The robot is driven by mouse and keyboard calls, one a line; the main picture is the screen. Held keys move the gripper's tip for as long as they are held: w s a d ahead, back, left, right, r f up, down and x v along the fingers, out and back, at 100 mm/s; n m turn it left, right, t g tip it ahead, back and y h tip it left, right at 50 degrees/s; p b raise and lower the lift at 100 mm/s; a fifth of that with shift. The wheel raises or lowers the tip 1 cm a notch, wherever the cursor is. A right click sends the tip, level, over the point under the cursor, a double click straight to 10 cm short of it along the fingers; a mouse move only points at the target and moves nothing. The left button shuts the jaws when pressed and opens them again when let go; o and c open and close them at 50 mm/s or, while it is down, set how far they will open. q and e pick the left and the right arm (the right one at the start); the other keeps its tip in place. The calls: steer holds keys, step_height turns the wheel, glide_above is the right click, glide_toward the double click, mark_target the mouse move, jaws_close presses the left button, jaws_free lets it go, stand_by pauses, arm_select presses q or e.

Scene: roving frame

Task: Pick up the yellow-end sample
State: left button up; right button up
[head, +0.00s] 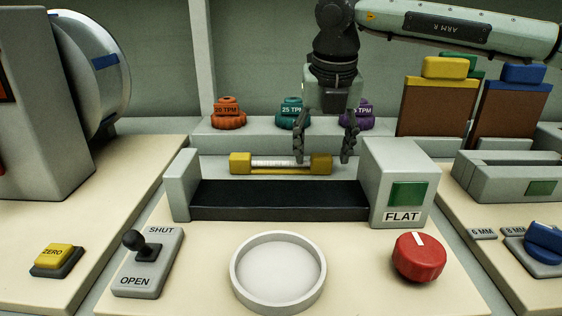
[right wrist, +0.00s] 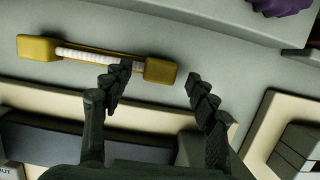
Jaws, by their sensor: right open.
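The yellow-end sample (head: 275,163), a white ribbed rod with a yellow block at each end, lies level just behind the dark bed of the middle fixture. In the right wrist view the sample (right wrist: 90,57) lies on a grey surface. My right gripper (head: 322,157) is open and empty, its fingers pointing down near the sample's right end. In the right wrist view one finger overlaps the rod beside the right yellow block, and the other is to the right of that block. I cannot tell whether they touch. My left gripper is not in view.
The fixture's dark bed (head: 280,199) lies between grey end blocks, the right one marked FLAT. Orange (head: 229,114), teal (head: 292,113) and purple (head: 358,114) weights stand on the ledge behind. A round dish (head: 279,272), a red knob (head: 419,257) and a SHUT/OPEN lever (head: 148,252) are in front.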

steer(key=shift+x, duration=0.9)
steer(key=shift+c, duration=0.4)
steer(key=c, duration=1.2)
steer(key=shift+r, duration=0.1)
